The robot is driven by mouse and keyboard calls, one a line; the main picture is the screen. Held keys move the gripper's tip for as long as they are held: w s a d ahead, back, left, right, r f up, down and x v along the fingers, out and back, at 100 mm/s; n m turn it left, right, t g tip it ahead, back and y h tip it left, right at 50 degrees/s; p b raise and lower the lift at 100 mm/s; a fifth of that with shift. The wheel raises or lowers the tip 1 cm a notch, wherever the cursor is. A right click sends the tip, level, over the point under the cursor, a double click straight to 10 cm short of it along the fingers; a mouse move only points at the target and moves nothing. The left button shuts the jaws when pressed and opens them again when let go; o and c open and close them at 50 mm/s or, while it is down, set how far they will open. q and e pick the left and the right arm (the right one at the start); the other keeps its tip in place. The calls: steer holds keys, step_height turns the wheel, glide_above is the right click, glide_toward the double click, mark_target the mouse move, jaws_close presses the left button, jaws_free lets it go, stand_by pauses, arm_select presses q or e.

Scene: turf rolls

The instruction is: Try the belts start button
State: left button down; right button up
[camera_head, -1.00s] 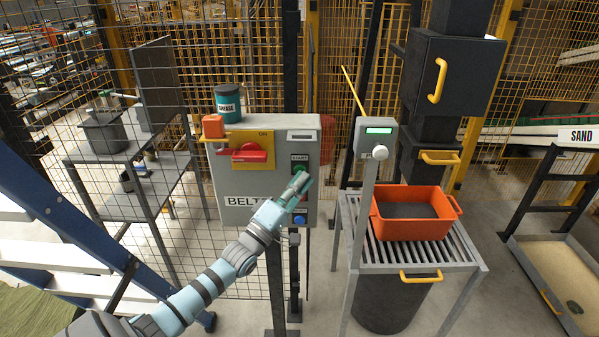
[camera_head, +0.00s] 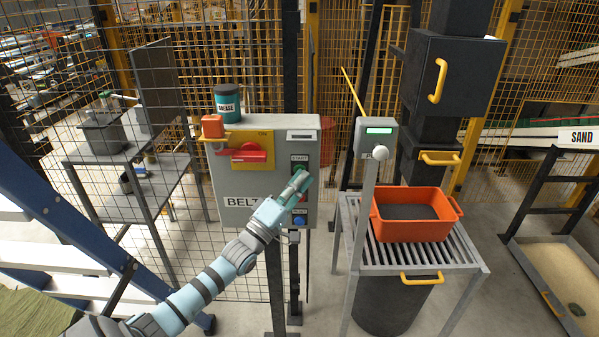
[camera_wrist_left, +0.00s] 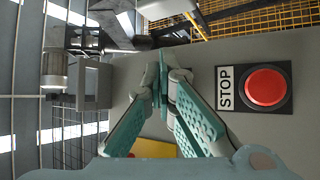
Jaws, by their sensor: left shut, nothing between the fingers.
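The grey belts control box (camera_head: 235,185) stands upright ahead of me, with a label reading "BELT" and partly covered by my arm. The START label (camera_head: 299,158) is on its right side. The start button below that label is mostly hidden by my left gripper (camera_head: 303,175). The gripper is shut and empty, with its fingertips at the box's face just under the label; I cannot tell whether they touch the button. In the left wrist view the shut fingers (camera_wrist_left: 163,62) point at the panel, beside the red STOP button (camera_wrist_left: 266,87). My right gripper is not in view.
A red switch (camera_head: 250,153) on a yellow plate and a blue button (camera_head: 299,221) share the box. A grease can (camera_head: 227,103) stands on top. A grey post (camera_head: 372,190) and an orange tub (camera_head: 412,228) on a grate stand to the right. Mesh fencing lies behind.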

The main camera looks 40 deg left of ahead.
arm_select(q)
steer(key=shift+s+d+p, duration=0.5)
steer(key=shift+s+p, duration=0.15)
steer(key=shift+p, duration=0.15)
steer(key=s+d+p, duration=0.1)
steer(key=s+p, duration=0.1)
steer(key=s+d+p, duration=0.1)
steer(key=s+d, duration=0.1)
steer(key=shift+p, duration=0.35)
